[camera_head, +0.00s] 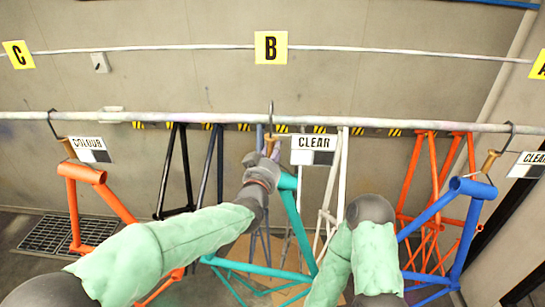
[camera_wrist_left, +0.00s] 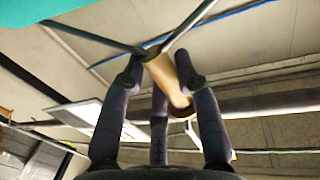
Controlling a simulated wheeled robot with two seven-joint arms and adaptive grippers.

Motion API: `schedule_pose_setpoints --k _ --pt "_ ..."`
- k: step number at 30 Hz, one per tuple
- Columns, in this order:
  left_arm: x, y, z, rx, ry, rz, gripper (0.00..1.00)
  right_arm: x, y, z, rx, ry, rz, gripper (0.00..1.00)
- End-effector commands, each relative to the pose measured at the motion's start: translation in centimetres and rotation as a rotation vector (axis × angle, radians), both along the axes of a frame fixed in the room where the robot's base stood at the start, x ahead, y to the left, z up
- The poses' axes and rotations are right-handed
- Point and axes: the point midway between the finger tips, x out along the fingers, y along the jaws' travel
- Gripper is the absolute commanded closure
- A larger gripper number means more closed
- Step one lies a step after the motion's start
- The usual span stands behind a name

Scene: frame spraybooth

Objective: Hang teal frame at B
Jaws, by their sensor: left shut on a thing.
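The teal frame (camera_head: 292,207) is upright below the yellow B sign (camera_head: 270,47). A dark hook (camera_head: 270,112) runs from the tan plug (camera_head: 269,147) at its top up across the rail (camera_head: 225,119) under B. I cannot tell whether the hook bears on the rail. My left gripper (camera_head: 266,160) is shut on the tan plug, which also shows between the fingers in the left wrist view (camera_wrist_left: 170,82). Part of the frame is hidden behind my arms. My right arm is low at the right of centre, and its gripper does not show.
An orange frame (camera_head: 86,174) hangs at the left and a blue frame (camera_head: 470,190) at the right. A CLEAR tag (camera_head: 313,143) hangs close beside the B hook. A COLOUR tag (camera_head: 90,143) is at the left. Black, white and orange frames stand behind, by the wall.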

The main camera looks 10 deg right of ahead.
Motion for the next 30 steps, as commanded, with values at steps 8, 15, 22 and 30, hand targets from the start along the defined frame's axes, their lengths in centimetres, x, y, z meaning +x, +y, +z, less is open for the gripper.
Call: schedule_pose_setpoints --k 8,15,22,30 --pt "1.6 -0.3 1.1 -0.01 -0.018 0.005 1.0 0.0 0.0 -0.2 0.0 0.0 0.0 0.6" --pt "1.9 -0.4 -0.1 -0.009 -0.017 0.005 1.0 0.0 0.0 -1.4 0.0 0.0 0.0 0.6" --pt "1.9 -0.3 -1.2 -0.01 -0.018 0.005 1.0 0.0 0.0 -2.5 0.0 0.0 0.0 0.6" --pt "1.9 -0.3 -1.9 -0.01 -0.018 0.005 1.0 0.0 0.0 -3.2 0.0 0.0 0.0 0.6"
